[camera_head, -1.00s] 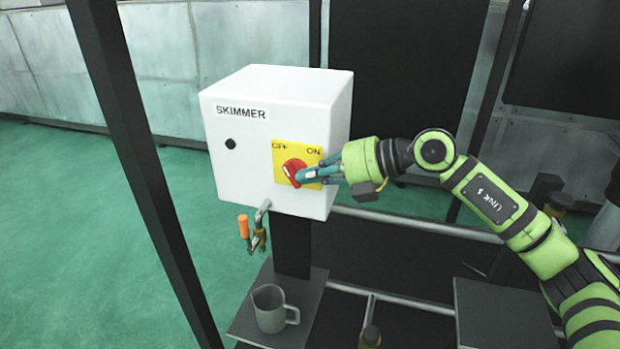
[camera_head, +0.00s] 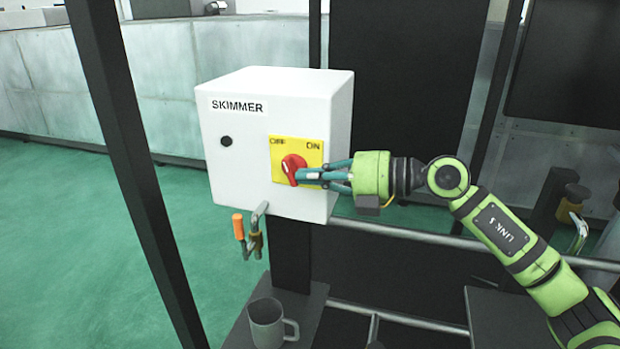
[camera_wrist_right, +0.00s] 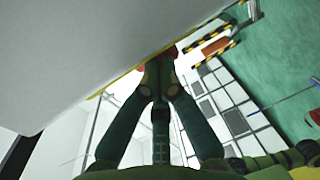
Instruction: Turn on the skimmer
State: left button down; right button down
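The white box labelled SKIMMER (camera_head: 240,165) stands in the middle of the head view. Its yellow plate (camera_head: 312,150) is marked OFF at left and ON at right and carries a red rotary knob (camera_head: 291,163). My right gripper (camera_head: 299,175) reaches in from the right, its fingertips at the lower right of the knob and seemingly touching it. In the right wrist view the fingers (camera_wrist_right: 160,62) come together at the tips, with red of the knob (camera_wrist_right: 142,67) beside them. I cannot tell whether its handle is between the tips. My left gripper is not in view.
A valve with an orange handle (camera_head: 238,226) hangs below the box. A grey mug (camera_head: 266,322) stands on a dark shelf under it. A dark post (camera_head: 130,150) rises at left, and a metal rail (camera_head: 420,234) runs at right.

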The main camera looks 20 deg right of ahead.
jog(key=t+y+b, duration=0.1)
jog(key=b, duration=0.1)
jog(key=f+y+b, duration=0.1)
jog(key=b, duration=0.2)
jog(key=shift+w+a+f+t+y, duration=0.15)
jog(key=shift+f+t+y, duration=0.05)
jog(key=shift+t+y, duration=0.2)
dwell(0.5)
jog(key=shift+f, duration=0.15)
dwell(0.6)
dwell(1.0)
